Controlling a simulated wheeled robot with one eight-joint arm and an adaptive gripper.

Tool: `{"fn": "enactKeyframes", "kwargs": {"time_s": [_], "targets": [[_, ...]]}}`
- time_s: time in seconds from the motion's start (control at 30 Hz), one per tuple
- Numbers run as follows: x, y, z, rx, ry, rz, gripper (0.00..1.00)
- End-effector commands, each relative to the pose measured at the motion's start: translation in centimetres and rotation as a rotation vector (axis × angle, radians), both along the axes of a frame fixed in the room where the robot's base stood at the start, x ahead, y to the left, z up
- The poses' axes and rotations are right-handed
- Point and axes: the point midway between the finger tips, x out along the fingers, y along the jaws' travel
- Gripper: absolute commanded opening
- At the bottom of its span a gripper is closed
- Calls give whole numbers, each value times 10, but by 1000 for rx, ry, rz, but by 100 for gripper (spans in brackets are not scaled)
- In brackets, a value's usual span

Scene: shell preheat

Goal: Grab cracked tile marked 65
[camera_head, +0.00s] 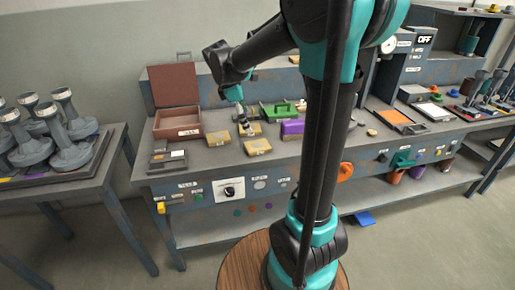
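Each seems to carry a small label, too small to read, so I cannot tell which is marked 65 or cracked. My gripper (243,119) points down at the rear right tile, close to its left part. I cannot tell whether it touches the tile. Its fingers are small and partly hidden, so their opening is unclear.
An open brown box (177,122) stands left of the tiles. A green tray (281,110) and a purple block (292,127) lie to the right. A dark device (168,160) sits at the front left. My arm hides part of the bench.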

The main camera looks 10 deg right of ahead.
Motion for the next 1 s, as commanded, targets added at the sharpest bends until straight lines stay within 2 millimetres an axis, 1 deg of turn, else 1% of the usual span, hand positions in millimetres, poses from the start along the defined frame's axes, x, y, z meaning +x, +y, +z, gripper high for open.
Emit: {"fn": "enactKeyframes", "kwargs": {"time_s": [0.03, 0.1, 0.2, 0.27, 0.37, 0.7, 0.8, 0.9, 1.0], "targets": [[11, 7, 8, -26, 33, 67, 91], [20, 11, 16, -53, 72, 136, 91], [26, 15, 21, -74, 102, 191, 91], [28, 14, 19, -79, 110, 203, 91], [28, 9, 7, -78, 112, 204, 91], [30, -17, -56, -77, 110, 203, 91], [31, -24, -72, -77, 109, 201, 91], [31, -28, -83, -77, 109, 201, 91], [31, -30, -89, -78, 109, 203, 91]]}}
